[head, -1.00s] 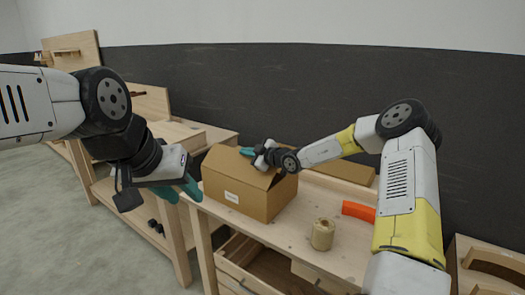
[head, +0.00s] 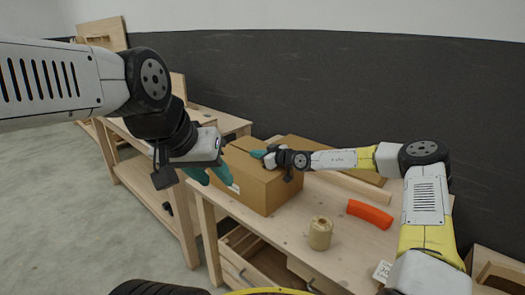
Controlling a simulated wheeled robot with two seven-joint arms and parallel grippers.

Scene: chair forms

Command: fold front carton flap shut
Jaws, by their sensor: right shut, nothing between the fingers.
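The brown cardboard carton (head: 267,196) stands on the wooden workbench, with a small white label on its left face. Its top looks mostly flat and closed over, though my arms hide part of it. My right gripper (head: 258,153) is shut and empty, with its teal fingertips at the top of the carton near the back left. I cannot tell whether it touches the cardboard. My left gripper (head: 210,175) has its teal fingers apart, in front of the carton's left side, and hides that part of it. It holds nothing that I can see.
A roll of tape (head: 320,233) and a red-orange object (head: 370,214) lie on the workbench (head: 285,232) to the right of the carton. Flat brown cardboard lies behind the carton. Another wooden bench stands at the left. An open drawer is below the front edge.

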